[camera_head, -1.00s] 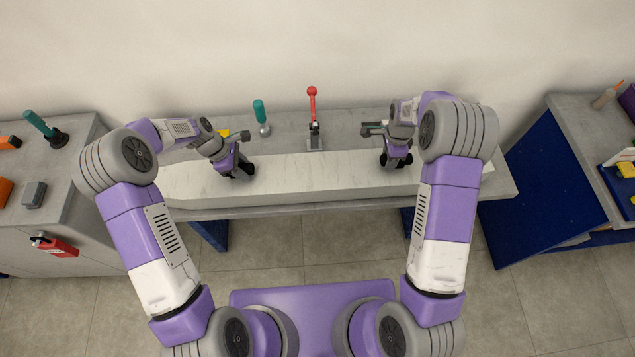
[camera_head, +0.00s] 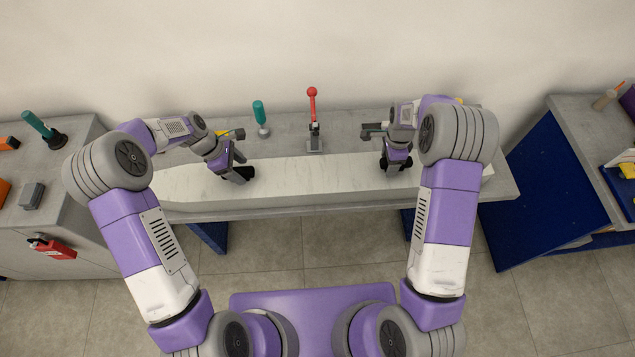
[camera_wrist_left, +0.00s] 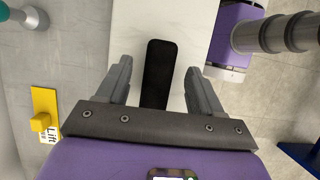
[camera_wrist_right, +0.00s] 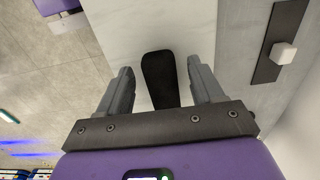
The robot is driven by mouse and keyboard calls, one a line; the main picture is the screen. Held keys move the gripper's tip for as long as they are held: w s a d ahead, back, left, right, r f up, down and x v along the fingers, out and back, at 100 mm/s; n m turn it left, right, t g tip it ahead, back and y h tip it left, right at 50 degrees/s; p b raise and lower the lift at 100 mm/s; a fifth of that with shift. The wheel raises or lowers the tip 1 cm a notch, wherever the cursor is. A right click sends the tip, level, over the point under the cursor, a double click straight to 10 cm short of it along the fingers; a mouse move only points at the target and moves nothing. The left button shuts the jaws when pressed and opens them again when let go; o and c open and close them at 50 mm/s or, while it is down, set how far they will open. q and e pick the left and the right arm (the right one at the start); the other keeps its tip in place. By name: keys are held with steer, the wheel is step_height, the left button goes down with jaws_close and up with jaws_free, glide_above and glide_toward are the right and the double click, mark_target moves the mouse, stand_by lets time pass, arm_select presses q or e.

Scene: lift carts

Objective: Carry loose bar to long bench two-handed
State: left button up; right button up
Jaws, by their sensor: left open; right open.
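The long white, marble-patterned bar (camera_head: 310,176) lies lengthwise along the grey long bench (camera_head: 300,209). My left gripper (camera_head: 238,174) is over the bar's left part. In the left wrist view its open fingers (camera_wrist_left: 158,75) stand on either side of a black strip (camera_wrist_left: 159,72) on the bar. My right gripper (camera_head: 396,163) is over the bar's right part. In the right wrist view its open fingers (camera_wrist_right: 158,80) stand either side of a similar black strip (camera_wrist_right: 159,78). Neither gripper is closed on anything. Contact with the strips cannot be told.
A red-knobbed lever (camera_head: 313,118) and a teal-handled tool (camera_head: 261,117) stand behind the bar. A yellow piece (camera_wrist_left: 43,113) shows beside a "Lift" label. A grey cabinet (camera_head: 75,205) stands left; a blue panel (camera_head: 548,190) and another bench stand right. The floor before the bench is clear.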

steer(key=shift+r, duration=0.1)
arm_select(q)
steer(key=v, duration=0.9)
steer(key=shift+a+r, duration=0.15)
steer(key=shift+r, duration=0.15)
arm_select(e)
step_height(320, 180, up, 12)
